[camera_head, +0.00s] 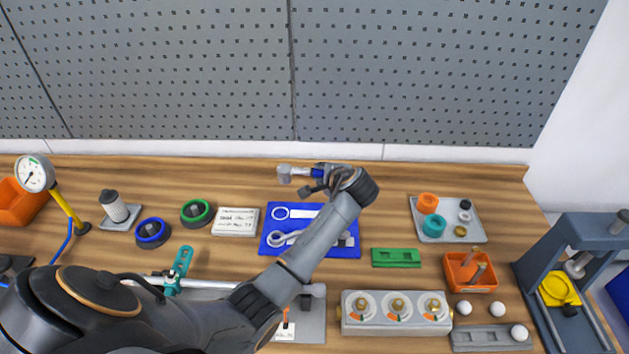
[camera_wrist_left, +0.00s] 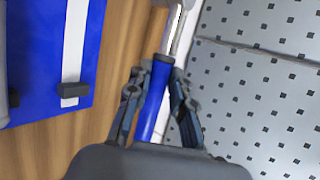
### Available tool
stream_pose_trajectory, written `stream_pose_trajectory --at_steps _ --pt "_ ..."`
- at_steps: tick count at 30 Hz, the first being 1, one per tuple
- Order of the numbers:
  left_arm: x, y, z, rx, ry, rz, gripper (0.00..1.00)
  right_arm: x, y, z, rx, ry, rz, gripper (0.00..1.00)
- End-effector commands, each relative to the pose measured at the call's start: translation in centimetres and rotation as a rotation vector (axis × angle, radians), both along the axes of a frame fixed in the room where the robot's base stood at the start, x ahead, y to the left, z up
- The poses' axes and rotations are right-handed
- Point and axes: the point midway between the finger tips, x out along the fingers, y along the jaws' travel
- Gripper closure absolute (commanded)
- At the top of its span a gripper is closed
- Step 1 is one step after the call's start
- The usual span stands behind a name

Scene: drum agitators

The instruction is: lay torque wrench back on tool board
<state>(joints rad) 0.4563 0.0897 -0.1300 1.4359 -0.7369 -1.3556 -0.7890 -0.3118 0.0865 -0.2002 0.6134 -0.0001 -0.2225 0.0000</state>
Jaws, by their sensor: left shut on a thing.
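The torque wrench has a blue handle and a silver head (camera_head: 286,173). My left gripper (camera_head: 322,175) is shut on its blue handle, beyond the far edge of the tool board. In the left wrist view the handle (camera_wrist_left: 153,104) runs between the two fingers (camera_wrist_left: 156,88), with the silver shaft leading up out of frame. The blue tool board (camera_head: 270,240) lies on the bench, with white tool shapes and a grey spanner on it. It also shows in the left wrist view (camera_wrist_left: 35,85), with a white strip and a grey peg. My forearm hides part of the board. My right gripper is not in view.
A green block (camera_head: 396,258) and a grey tray of rings (camera_head: 446,225) stand to the right of the board. A white label card (camera_head: 236,221) lies to its left. A grey perforated panel (camera_head: 400,75) rises behind the bench. Bare wood (camera_head: 240,185) shows left of the wrench.

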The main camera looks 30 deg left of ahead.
Motion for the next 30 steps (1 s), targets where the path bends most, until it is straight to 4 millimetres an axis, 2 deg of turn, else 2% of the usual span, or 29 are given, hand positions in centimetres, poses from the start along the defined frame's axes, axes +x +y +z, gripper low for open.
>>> stream_pose_trajectory --at_steps 3,7,14,19,27,30 --pt "-1.5 0.4 -2.5 -0.001 -0.002 0.031 1.00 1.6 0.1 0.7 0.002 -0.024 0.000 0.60" --pt "-2.2 0.6 -3.7 0.002 -0.008 0.044 1.00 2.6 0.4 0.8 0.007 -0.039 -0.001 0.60" --pt "-2.3 0.6 -5.0 0.003 -0.009 0.045 1.00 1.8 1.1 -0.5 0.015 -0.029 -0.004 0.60" --pt "-2.3 0.6 -6.6 0.003 -0.009 0.045 1.00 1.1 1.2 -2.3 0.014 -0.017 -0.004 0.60" --pt "-2.2 0.6 -9.5 0.002 -0.009 0.043 1.00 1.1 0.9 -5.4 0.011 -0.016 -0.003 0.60" --pt "-2.3 0.6 -10.0 0.003 -0.008 0.045 1.00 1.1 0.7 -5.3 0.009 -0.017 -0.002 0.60"
